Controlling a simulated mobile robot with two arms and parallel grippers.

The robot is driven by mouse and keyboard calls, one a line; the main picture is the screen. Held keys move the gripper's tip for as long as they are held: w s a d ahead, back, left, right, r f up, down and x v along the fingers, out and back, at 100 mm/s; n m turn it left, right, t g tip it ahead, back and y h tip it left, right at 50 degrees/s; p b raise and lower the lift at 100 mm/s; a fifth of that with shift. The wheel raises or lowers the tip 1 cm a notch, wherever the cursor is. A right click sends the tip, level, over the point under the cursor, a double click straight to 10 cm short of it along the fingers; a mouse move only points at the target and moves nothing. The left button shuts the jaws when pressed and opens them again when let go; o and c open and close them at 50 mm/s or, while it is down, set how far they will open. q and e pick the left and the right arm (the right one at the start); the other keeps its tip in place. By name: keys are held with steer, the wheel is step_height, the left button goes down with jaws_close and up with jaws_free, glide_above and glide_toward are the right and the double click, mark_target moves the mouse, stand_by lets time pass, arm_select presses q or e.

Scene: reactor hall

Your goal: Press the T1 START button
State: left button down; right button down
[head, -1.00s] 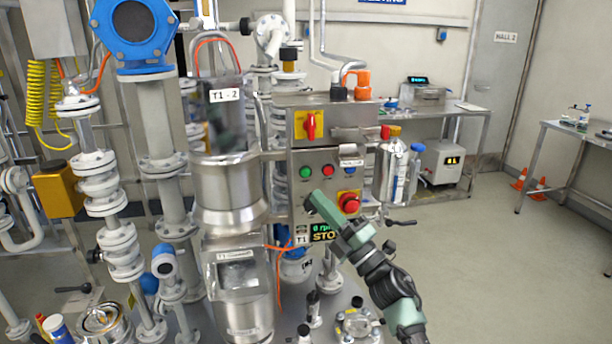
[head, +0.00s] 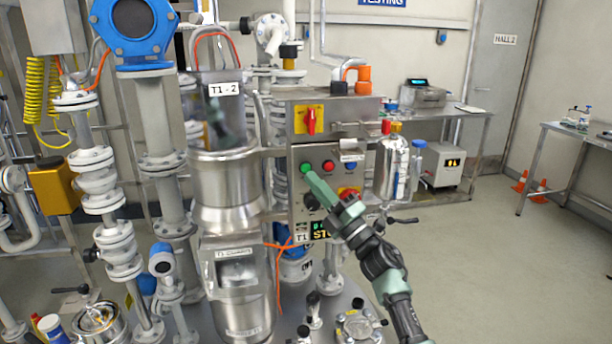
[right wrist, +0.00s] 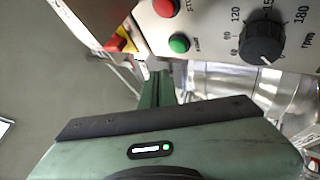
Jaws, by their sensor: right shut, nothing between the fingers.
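The T1 control box (head: 375,122) has a green button (head: 306,168) at the left of its button row. In the right wrist view the green button (right wrist: 179,43) sits beside the red button (right wrist: 165,7), with small lettering next to it. My right gripper (head: 310,177) is shut and empty, its tip just below the green button in the head view. In the right wrist view its fingers (right wrist: 158,76) end short of the button in the picture; I cannot tell the exact gap. My left gripper is not in view.
A red button (head: 328,166), a blue button (head: 350,168), a black rpm knob (right wrist: 262,43) and a red emergency stop, partly hidden by my gripper, are close by. A T1 display (head: 319,229) is partly covered. A steel vessel (head: 225,195) stands left; open floor lies right.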

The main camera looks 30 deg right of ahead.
mark_target(306, 169)
steer(key=shift+w+d+b, duration=0.15)
steer(key=shift+w+b, duration=0.15)
steer(key=shift+w, duration=0.3)
steer(key=shift+w+d+b, duration=0.15)
steer(key=shift+w+b, duration=0.1)
steer(key=shift+w, duration=0.35)
stand_by(1.1)
steer(key=shift+w+d+b, duration=0.1)
steer(key=shift+w+b, duration=0.3)
steer(key=shift+w+d+b, duration=0.1)
steer(key=shift+w+b, duration=0.25)
stand_by(0.6)
steer(key=shift+s, duration=0.1)
steer(key=shift+s+a+p, duration=0.2)
steer(key=shift+s+p, duration=0.25)
steer(key=shift+s, duration=0.25)
